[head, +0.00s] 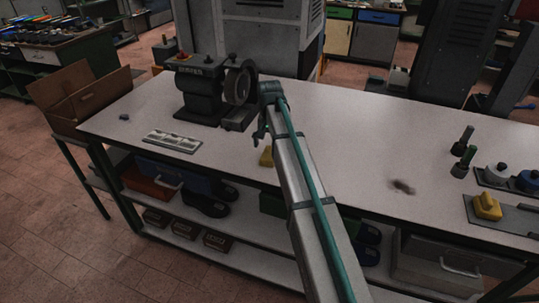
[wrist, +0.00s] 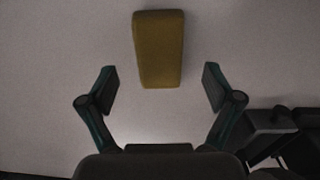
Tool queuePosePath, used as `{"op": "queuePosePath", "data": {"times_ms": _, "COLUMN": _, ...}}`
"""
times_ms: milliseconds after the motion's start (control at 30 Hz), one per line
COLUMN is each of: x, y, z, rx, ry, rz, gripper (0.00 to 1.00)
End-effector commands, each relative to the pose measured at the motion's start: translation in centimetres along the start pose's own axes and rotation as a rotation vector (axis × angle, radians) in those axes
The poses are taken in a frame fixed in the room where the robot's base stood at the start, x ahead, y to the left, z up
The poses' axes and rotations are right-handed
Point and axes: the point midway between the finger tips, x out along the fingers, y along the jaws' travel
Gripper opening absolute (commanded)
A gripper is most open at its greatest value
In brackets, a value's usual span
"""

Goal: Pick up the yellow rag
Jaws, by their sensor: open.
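A yellow block-like piece (head: 266,156) lies on the white bench top, partly hidden by my arm in the head view. In the wrist view the yellow piece (wrist: 158,48) stands out as a smooth oblong, narrower at its near end. I cannot tell whether it is a folded rag. My gripper (wrist: 160,92) is open and empty; the piece lies ahead of it, its near end roughly between the fingertips in the picture. In the head view my gripper (head: 262,133) hangs near the piece. A second yellow thing (head: 487,206), lumpy, sits on a grey tray at right.
A bench grinder (head: 203,90) stands behind and left of my gripper; its dark base also seems to show in the wrist view's lower right. A pale plate (head: 172,141) lies to the left. The bench middle is mostly clear.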

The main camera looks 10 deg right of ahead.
Motion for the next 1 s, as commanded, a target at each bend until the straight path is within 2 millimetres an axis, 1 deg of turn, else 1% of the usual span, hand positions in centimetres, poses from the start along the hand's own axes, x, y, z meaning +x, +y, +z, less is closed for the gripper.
{"op": "queuePosePath", "data": {"times_ms": 233, "x": 2.6, "y": 0.1, "z": -0.1, "rx": 0.0, "ry": -0.001, "rz": 0.0, "gripper": 0.9}}
{"op": "queuePosePath", "data": {"times_ms": 367, "x": 3.2, "y": 0.1, "z": -0.1, "rx": 0.0, "ry": 0.0, "rz": 0.0, "gripper": 0.9}}
{"op": "queuePosePath", "data": {"times_ms": 567, "x": 3.3, "y": 0.1, "z": -0.1, "rx": 0.0, "ry": 0.001, "rz": -0.001, "gripper": 0.9}}
{"op": "queuePosePath", "data": {"times_ms": 600, "x": 3.3, "y": 0.1, "z": -0.1, "rx": 0.0, "ry": 0.001, "rz": -0.001, "gripper": 0.86}}
{"op": "queuePosePath", "data": {"times_ms": 667, "x": 3.3, "y": 0.1, "z": -0.1, "rx": 0.0, "ry": 0.001, "rz": -0.001, "gripper": 0.76}}
{"op": "queuePosePath", "data": {"times_ms": 700, "x": 3.3, "y": 0.1, "z": -0.1, "rx": 0.0, "ry": 0.001, "rz": -0.001, "gripper": 0.7}}
{"op": "queuePosePath", "data": {"times_ms": 933, "x": 3.3, "y": 0.1, "z": -0.1, "rx": 0.0, "ry": 0.0, "rz": 0.0, "gripper": 0.31}}
{"op": "queuePosePath", "data": {"times_ms": 1000, "x": 3.3, "y": 0.1, "z": -0.1, "rx": 0.0, "ry": 0.0, "rz": 0.0, "gripper": 0.3}}
